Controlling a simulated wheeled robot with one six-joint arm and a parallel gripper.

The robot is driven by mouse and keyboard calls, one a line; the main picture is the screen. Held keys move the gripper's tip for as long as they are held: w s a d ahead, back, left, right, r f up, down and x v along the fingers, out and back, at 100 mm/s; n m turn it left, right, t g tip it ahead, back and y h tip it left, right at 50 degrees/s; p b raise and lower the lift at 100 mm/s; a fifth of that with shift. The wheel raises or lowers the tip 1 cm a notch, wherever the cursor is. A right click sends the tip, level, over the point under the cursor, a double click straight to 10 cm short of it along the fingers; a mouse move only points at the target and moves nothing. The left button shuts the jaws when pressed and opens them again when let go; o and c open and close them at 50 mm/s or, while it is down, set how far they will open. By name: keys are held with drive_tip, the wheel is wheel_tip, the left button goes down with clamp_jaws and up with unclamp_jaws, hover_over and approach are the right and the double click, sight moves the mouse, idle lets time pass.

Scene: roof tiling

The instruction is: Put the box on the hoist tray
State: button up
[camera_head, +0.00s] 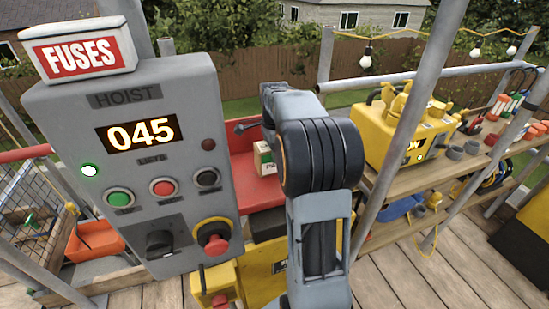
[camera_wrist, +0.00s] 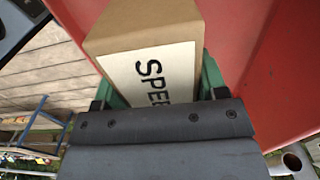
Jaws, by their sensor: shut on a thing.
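A brown cardboard box (camera_wrist: 140,22) with a white label reading "SPE…" fills the upper middle of the wrist view. My gripper (camera_wrist: 160,85) is shut on it, with a green finger on each side. In the head view, a small part of the box (camera_head: 263,153) shows left of my arm's dark joint, and the gripper there is mostly hidden behind my arm. A red surface (camera_head: 247,177) lies behind and around the box; it also shows in the wrist view (camera_wrist: 232,25). I cannot tell whether the box touches it, or whether it is the hoist tray.
The grey hoist panel (camera_head: 190,90), reading 045, stands close on the left, with a FUSES box (camera_head: 78,58) on top. An orange bin (camera_head: 95,240) is at lower left. Wooden shelves with a yellow machine (camera_head: 400,125) and metal poles (camera_head: 400,110) stand on the right. Planks form the floor.

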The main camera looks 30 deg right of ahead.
drive_tip(key=shift+f, duration=1.55)
drive_tip(key=shift+f, duration=0.1)
drive_tip(key=o, duration=1.1)
drive_tip(key=shift+o, duration=0.2)
wheel_tip(320, 180, up, 12)
drive_tip(key=shift+r+p, duration=0.1)
drive_tip(key=shift+p, duration=0.65)
